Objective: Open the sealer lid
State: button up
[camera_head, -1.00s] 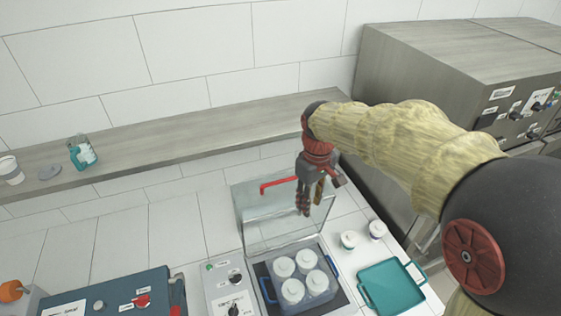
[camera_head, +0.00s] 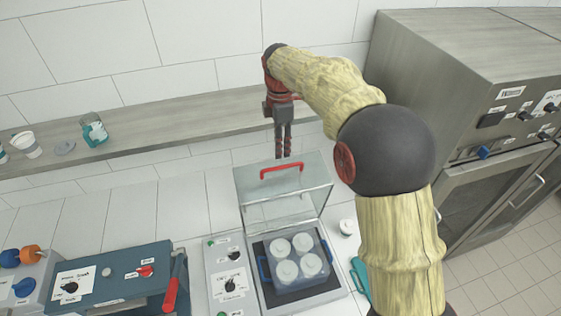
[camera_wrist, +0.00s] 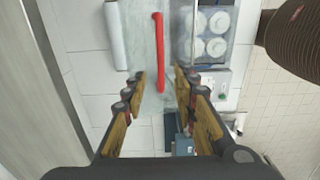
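The sealer lid (camera_head: 300,190), a clear panel with a red handle (camera_head: 281,168), stands raised and tilted at the back of the sealer (camera_head: 213,280). Its open bed holds several white-lidded cups (camera_head: 300,258) in a clear, blue-handled carrier. My gripper (camera_head: 283,155) points down just above the lid's top edge, near the handle, and looks apart from it. In the wrist view my gripper (camera_wrist: 160,78) is open and empty. The red handle (camera_wrist: 159,50) lies ahead between the fingers' lines, and the cups (camera_wrist: 210,35) show at upper right.
A grey shelf (camera_head: 180,125) runs along the wall behind, with cups and a jar at its left. A blue machine with a red lever (camera_head: 172,285) stands left of the sealer. Steel ovens (camera_head: 470,60) stand at far right.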

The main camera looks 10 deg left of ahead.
aim_at(281, 166)
notch_tip(281, 166, down, 7)
jog(key=shift+s+d+f+p, duration=0.1)
jog(key=shift+f+p, duration=0.1)
jog(key=shift+p, duration=0.4)
jog(key=shift+c, duration=0.2)
grip_shut()
dwell(0.6)
